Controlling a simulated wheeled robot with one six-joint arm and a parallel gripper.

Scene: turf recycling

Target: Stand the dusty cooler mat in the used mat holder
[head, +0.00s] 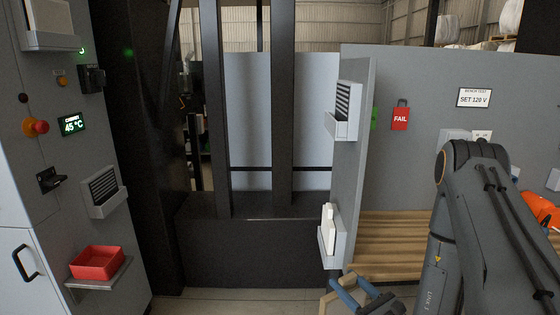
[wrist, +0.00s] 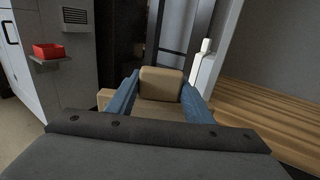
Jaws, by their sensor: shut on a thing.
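My gripper (wrist: 160,92) has blue fingers and is shut on a tan, dusty-looking mat (wrist: 161,83), which shows between them and also sticks out left of the left finger. In the head view my gripper (head: 362,294) is at the bottom edge, with part of the tan mat (head: 328,300) beside it. A grey holder (head: 331,246) low on the grey panel's end has a white mat (head: 328,224) standing in it. A second grey pocket (head: 342,128) with dark slats is higher on that panel. I cannot tell which is the used mat holder.
A slatted wooden bench (head: 395,235) lies right of the panel. A red FAIL tag (head: 400,117) hangs above it.

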